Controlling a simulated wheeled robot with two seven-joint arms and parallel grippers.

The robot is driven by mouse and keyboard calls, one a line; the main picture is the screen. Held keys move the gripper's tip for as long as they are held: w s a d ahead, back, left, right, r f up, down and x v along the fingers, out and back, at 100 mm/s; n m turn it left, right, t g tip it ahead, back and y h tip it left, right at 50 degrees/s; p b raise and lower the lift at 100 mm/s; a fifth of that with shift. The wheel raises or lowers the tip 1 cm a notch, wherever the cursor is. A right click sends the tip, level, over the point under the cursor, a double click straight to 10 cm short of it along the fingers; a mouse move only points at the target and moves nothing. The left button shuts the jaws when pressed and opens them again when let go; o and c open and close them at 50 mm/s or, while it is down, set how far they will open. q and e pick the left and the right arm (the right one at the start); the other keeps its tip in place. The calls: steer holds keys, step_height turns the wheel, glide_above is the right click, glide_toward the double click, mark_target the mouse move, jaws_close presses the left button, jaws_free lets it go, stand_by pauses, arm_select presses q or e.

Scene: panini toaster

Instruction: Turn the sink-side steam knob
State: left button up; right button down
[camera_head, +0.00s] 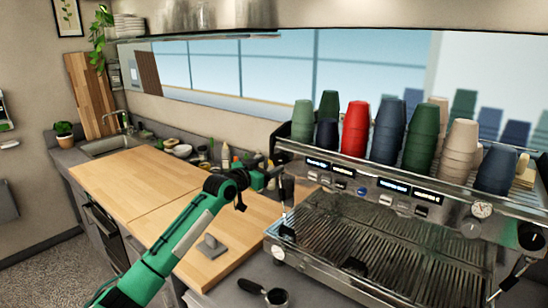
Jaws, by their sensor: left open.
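The espresso machine (388,215) stands on the counter at the right. My left arm reaches up from the bottom, and its gripper (270,178) is open at the machine's left, sink-side end. The sink-side steam knob cannot be made out clearly; the gripper covers that corner. A black upright part (288,190) stands just right of the gripper. I cannot tell whether the fingers touch anything. A dark round knob (471,228) shows at the machine's right end.
Stacked coloured cups (355,128) stand on the machine. The wooden counter (130,178) at left is mostly clear, with a small grey object (210,246) on it. A portafilter (274,296) lies in front. Bottles and bowls line the wall near the sink (108,146).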

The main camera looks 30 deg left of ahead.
mark_target(277, 161)
arm_select(q)
steer(key=shift+w+d+r, duration=0.1)
steer(key=shift+w, duration=1)
steer(key=shift+w+d+p, duration=0.1)
steer(key=shift+w+p, duration=0.2)
steer(key=shift+p, duration=0.05)
steer(key=shift+w, duration=0.2)
steer(key=c, duration=1)
steer(key=shift+o, duration=0.2)
arm_select(e)
steer(key=shift+s+d+r, duration=0.4)
steer(key=shift+s+r, duration=0.1)
steer(key=shift+r, duration=0.15)
